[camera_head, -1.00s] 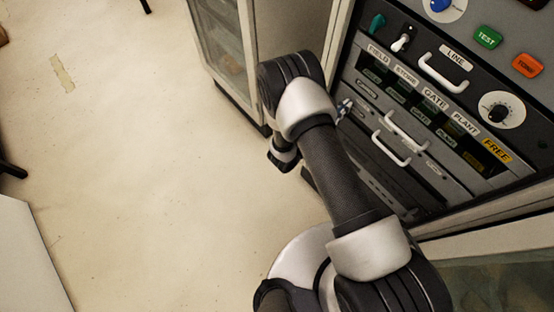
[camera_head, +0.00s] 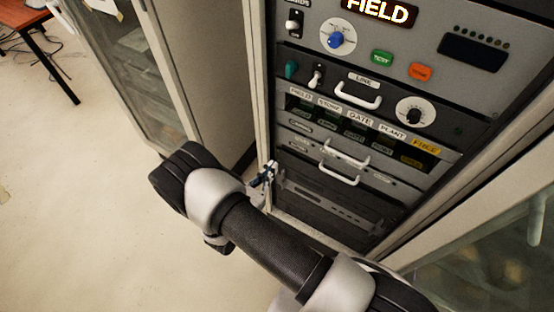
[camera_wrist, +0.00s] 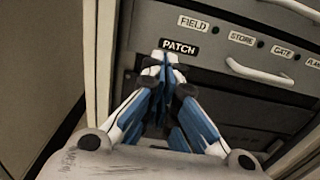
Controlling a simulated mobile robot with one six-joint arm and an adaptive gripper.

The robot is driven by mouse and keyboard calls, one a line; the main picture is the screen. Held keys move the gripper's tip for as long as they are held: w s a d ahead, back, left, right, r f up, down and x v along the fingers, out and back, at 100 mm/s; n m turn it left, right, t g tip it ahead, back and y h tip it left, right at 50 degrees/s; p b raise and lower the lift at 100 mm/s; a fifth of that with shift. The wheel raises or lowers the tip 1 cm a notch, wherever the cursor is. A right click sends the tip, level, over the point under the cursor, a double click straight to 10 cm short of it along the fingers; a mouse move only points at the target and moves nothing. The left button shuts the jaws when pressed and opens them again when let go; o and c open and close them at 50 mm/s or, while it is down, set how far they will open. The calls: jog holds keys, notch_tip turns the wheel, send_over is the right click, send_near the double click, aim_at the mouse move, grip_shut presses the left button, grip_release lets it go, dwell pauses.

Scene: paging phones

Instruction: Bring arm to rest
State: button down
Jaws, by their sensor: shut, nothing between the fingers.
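My gripper (camera_wrist: 163,62) is shut and empty in the wrist view, its blue and white fingers together. Behind its tips is a dark panel with a "PATCH" label (camera_wrist: 178,46). In the head view my gripper (camera_head: 266,172) shows small beside the lower left edge of the equipment rack (camera_head: 340,205), partly hidden by my arm. My arm is bent and reaches from the bottom right toward the upper left. I cannot tell whether the fingertips touch the panel.
The rack carries a lit "FIELD" sign (camera_head: 380,10), a blue knob (camera_head: 336,40), switches and white handles (camera_head: 358,97). A glass-fronted cabinet (camera_head: 140,75) stands to its left. A wooden table (camera_head: 25,18) is at the far left.

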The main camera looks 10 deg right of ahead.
jog(key=v, duration=0.4)
jog(key=s+d+r+m+g+h, duration=0.1)
jog(key=s+d+r+m+g, duration=0.2)
jog(key=d+r+m+g, duration=0.65)
jog(key=s+d+r+m+g, duration=0.35)
jog(key=d+r+m, duration=0.2)
jog(key=r, duration=0.65)
jog(key=s+a+r+m+t+y, duration=0.1)
jog(key=s+r+m+t+y, duration=0.2)
jog(key=s+r+m+y, duration=0.8)
jog(key=shift+s+r+m+y, duration=0.4)
jog(key=shift+s+r+m, duration=0.45)
jog(key=shift+s+m, duration=0.7)
jog(key=shift+a, duration=0.1)
